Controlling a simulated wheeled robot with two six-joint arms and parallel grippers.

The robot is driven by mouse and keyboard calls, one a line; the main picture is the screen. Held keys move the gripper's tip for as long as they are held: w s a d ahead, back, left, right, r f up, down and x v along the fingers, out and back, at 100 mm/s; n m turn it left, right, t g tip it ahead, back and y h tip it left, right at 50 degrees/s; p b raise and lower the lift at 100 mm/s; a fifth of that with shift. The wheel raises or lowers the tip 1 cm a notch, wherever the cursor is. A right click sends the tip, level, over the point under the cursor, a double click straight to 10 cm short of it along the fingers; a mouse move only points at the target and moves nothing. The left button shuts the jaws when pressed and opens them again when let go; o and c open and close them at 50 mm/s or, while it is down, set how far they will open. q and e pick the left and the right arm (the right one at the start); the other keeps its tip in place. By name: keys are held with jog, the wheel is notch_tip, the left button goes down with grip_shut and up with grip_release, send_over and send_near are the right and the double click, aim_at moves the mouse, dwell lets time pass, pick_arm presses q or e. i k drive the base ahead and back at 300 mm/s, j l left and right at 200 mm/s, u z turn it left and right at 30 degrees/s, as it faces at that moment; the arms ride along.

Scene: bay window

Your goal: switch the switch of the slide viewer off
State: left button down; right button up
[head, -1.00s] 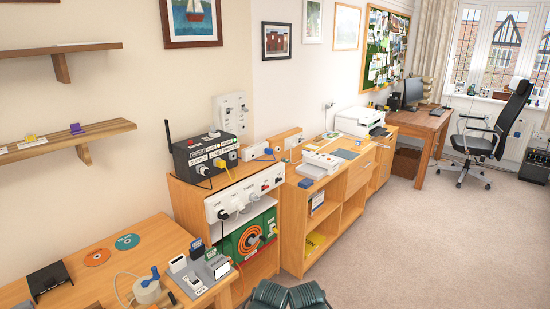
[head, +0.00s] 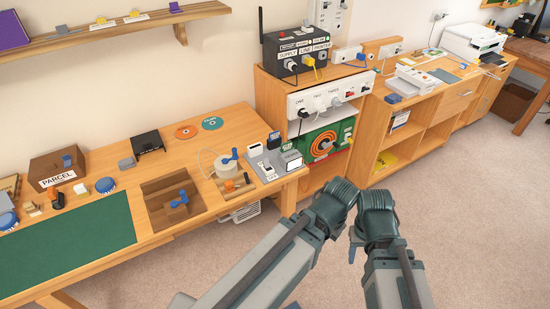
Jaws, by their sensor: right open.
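The slide viewer (head: 273,160) is a grey box with a small pale screen (head: 292,159) at the right end of the wooden desk. Its switch (head: 265,167) is a white rocker on a dark plate, with an OFF label in front of it. Which way the rocker is tipped is too small to tell. My right gripper (head: 355,245) shows only in part, low between my two arms, right of the desk and well apart from the viewer. It is open and empty. My left gripper is not in view.
On the desk near the viewer are a cable reel (head: 226,162), a wooden tray (head: 172,201) with a blue-handled piece, and a black stand (head: 148,141). A shelf unit (head: 275,93) with a socket panel stands behind it on the right. Carpet at right (head: 470,220) is clear.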

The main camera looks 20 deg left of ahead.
aim_at(266, 163)
jog(key=i+j, duration=0.2)
jog(key=j, duration=0.15)
jog(key=i+j, duration=0.2)
jog(key=j, duration=0.15)
jog(key=i+j, duration=0.25)
jog(key=j, duration=0.1)
